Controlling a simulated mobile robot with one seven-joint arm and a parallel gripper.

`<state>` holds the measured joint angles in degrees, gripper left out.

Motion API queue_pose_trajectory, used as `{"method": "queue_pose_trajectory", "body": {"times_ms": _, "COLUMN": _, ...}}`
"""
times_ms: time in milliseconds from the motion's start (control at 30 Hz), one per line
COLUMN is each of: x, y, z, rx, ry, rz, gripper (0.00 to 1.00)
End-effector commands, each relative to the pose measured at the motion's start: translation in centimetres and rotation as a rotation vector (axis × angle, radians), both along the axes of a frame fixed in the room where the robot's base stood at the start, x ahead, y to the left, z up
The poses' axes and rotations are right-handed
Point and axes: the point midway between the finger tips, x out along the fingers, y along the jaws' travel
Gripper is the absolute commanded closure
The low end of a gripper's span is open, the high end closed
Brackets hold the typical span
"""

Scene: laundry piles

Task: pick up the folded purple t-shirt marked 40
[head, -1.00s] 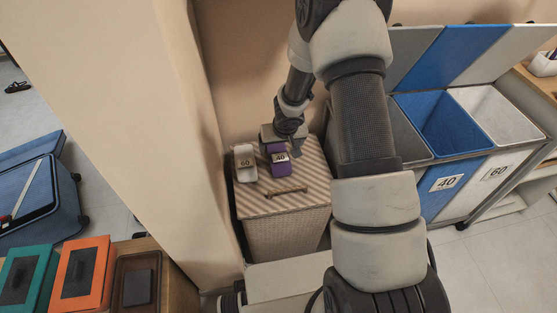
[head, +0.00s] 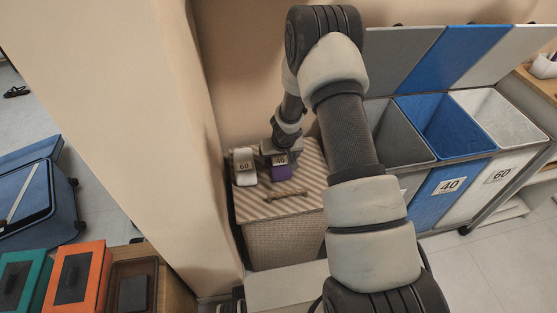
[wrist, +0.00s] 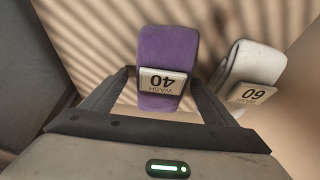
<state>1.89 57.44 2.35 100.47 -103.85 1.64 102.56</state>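The folded purple t-shirt (head: 281,172) with a white tag reading 40 lies on the striped lid of a wicker hamper (head: 262,208). In the wrist view the purple t-shirt (wrist: 168,48) is at upper centre, its tag facing the camera. My gripper (wrist: 163,82) is open, with one finger on each side of the shirt's near, tagged end. I cannot tell whether the fingers touch it. In the head view my gripper (head: 280,153) is over the shirt and partly hides it.
A folded white item marked 60 (head: 244,167) lies close beside the shirt, also in the wrist view (wrist: 250,75). Open grey, blue (head: 447,125) and white bins stand to the right. A wall is behind the hamper.

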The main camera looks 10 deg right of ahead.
Motion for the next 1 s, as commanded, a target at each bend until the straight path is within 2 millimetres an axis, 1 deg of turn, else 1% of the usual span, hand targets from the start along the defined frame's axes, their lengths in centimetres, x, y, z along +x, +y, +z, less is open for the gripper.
{"method": "queue_pose_trajectory", "body": {"times_ms": 33, "x": 0.0, "y": 0.0, "z": 0.0, "rx": 0.0, "ry": 0.0, "rz": 0.0, "gripper": 0.29}}
{"method": "queue_pose_trajectory", "body": {"times_ms": 167, "x": 0.0, "y": 0.0, "z": 0.0, "rx": 0.0, "ry": 0.0, "rz": 0.0, "gripper": 0.51}}
{"method": "queue_pose_trajectory", "body": {"times_ms": 200, "x": 0.0, "y": 0.0, "z": 0.0, "rx": 0.0, "ry": 0.0, "rz": 0.0, "gripper": 0.58}}
{"method": "queue_pose_trajectory", "body": {"times_ms": 233, "x": 0.0, "y": 0.0, "z": 0.0, "rx": 0.0, "ry": 0.0, "rz": 0.0, "gripper": 0.63}}
{"method": "queue_pose_trajectory", "body": {"times_ms": 267, "x": 0.0, "y": 0.0, "z": 0.1, "rx": 0.0, "ry": -0.001, "rz": 0.0, "gripper": 0.65}}
{"method": "queue_pose_trajectory", "body": {"times_ms": 500, "x": 0.0, "y": 0.0, "z": 0.2, "rx": 0.0, "ry": -0.001, "rz": 0.0, "gripper": 0.65}}
{"method": "queue_pose_trajectory", "body": {"times_ms": 667, "x": 0.0, "y": 0.1, "z": 1.3, "rx": -0.001, "ry": -0.001, "rz": 0.002, "gripper": 0.65}}
{"method": "queue_pose_trajectory", "body": {"times_ms": 767, "x": 0.1, "y": 0.0, "z": 2.7, "rx": -0.003, "ry": -0.002, "rz": 0.002, "gripper": 0.65}}
{"method": "queue_pose_trajectory", "body": {"times_ms": 933, "x": 0.0, "y": 0.1, "z": 6.1, "rx": -0.001, "ry": -0.001, "rz": 0.002, "gripper": 0.65}}
{"method": "queue_pose_trajectory", "body": {"times_ms": 1000, "x": 0.1, "y": 0.1, "z": 7.8, "rx": -0.001, "ry": -0.002, "rz": 0.002, "gripper": 0.65}}
